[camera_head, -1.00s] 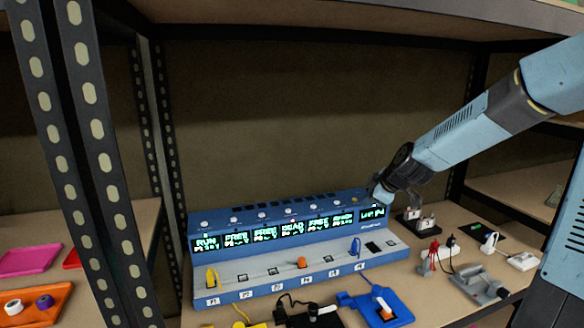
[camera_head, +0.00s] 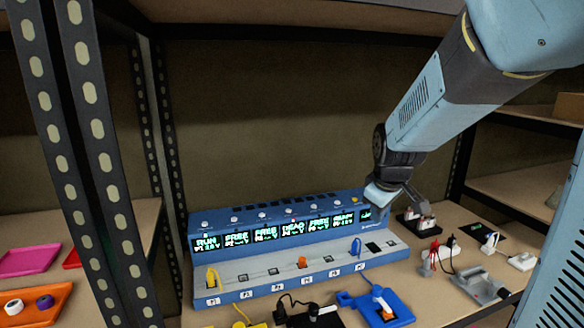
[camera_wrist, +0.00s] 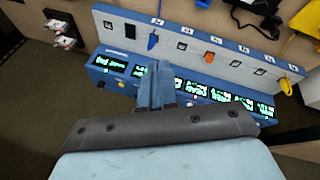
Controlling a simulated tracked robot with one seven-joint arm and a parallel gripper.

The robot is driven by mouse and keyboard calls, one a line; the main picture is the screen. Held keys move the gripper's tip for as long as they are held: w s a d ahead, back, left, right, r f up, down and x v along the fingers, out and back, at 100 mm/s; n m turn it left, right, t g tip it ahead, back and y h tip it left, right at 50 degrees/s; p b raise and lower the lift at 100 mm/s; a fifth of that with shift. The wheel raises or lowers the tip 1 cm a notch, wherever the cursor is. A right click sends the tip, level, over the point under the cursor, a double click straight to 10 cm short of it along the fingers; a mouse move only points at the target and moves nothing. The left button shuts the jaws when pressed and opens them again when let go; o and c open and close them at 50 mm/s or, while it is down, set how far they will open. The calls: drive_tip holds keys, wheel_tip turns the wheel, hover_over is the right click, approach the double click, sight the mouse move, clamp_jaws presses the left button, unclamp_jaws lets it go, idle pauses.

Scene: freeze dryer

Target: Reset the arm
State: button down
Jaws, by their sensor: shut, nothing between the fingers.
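My arm comes in from the upper right in the head view. My gripper (camera_head: 376,197) is in front of the right end of the blue freeze dryer panel (camera_head: 300,215) and hides part of its rightmost display. In the wrist view my gripper (camera_wrist: 155,72) points at the panel, with its fingers together and nothing between them. The panel has a row of lit green displays and a lower row of ports. A yellow plug (camera_head: 212,279), an orange plug (camera_head: 302,262) and a blue plug (camera_head: 356,246) stand in ports; other ports look empty.
A blue tray (camera_head: 400,311) with an orange-and-white item lies in front of the panel. Red plugs (camera_head: 428,263), a grey device (camera_head: 482,286) and white plugs (camera_head: 490,242) are at the right. Shelf posts (camera_head: 95,130) stand left. Open space lies above the panel.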

drive_tip(key=s+d+r+m, duration=0.1)
drive_tip(key=s+r+m, duration=0.3)
drive_tip(key=s, duration=0.5)
drive_tip(key=s+d+r+m, duration=0.2)
drive_tip(key=s+r+m, duration=0.2)
drive_tip(key=s, duration=0.6)
drive_tip(key=shift+r+t+y, duration=0.15)
drive_tip(key=shift+t+y, duration=0.15)
drive_tip(key=shift+t, duration=0.1)
idle(1.3)
